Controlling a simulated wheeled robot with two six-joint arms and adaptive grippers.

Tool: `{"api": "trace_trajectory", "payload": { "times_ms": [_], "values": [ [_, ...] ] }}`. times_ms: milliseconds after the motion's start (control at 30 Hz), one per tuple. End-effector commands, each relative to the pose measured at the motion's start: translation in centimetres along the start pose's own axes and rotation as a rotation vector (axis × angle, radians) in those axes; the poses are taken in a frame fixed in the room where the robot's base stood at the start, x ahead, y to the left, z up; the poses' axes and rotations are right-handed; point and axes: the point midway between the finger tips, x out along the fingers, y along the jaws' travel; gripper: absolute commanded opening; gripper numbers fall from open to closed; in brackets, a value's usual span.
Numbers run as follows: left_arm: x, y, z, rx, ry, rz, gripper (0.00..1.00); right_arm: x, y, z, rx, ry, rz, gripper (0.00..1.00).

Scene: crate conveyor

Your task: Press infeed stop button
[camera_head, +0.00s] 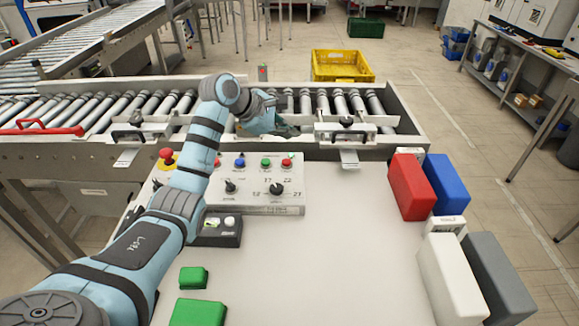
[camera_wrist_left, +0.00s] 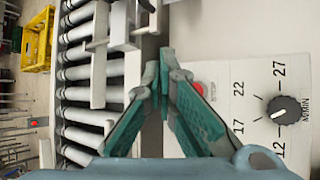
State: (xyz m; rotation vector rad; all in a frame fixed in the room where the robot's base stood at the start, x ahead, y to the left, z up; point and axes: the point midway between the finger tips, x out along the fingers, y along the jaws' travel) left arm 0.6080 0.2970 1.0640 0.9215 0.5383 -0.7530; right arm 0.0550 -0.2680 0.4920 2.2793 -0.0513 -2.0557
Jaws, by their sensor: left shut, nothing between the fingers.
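The control panel (camera_head: 262,185) stands at the back of the white table, with red, blue and green buttons and two black knobs. Its rightmost button is a red one (camera_head: 287,162). A red button also shows in the left wrist view (camera_wrist_left: 198,88), partly behind a finger. A red mushroom button (camera_head: 167,154) on a yellow base sits at the panel's left. I cannot read which button is the infeed stop. My left gripper (camera_head: 288,130) is shut and empty, above the panel's back edge near the rightmost red button; its closed fingertips also show in the wrist view (camera_wrist_left: 166,66). My right gripper is out of view.
The roller conveyor (camera_head: 375,152) runs behind the panel. Red (camera_head: 410,187), blue (camera_head: 446,184), white (camera_head: 452,280) and grey (camera_head: 497,280) blocks stand at the table's right. Green blocks (camera_head: 194,278) lie near my left arm. The table's middle is clear.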

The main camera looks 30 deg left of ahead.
Motion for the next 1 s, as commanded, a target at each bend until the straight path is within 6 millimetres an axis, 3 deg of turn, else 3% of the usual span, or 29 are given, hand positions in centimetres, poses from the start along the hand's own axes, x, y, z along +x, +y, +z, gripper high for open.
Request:
{"api": "trace_trajectory", "payload": {
  "times_ms": [33, 200, 467, 1000],
  "values": [
    [1.1, -0.8, -0.8, 0.000, 0.000, -0.001, 0.00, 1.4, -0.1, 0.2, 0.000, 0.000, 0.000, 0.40],
    [2.8, -2.1, -2.1, -0.001, 0.000, 0.000, 0.00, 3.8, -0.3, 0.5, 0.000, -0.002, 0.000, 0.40],
    [4.2, -3.0, -2.9, 0.000, -0.001, -0.001, 0.00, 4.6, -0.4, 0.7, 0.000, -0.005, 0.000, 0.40],
    [4.2, -3.0, -2.9, 0.001, -0.001, -0.001, 0.00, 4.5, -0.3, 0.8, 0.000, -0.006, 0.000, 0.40]
  ]
}}
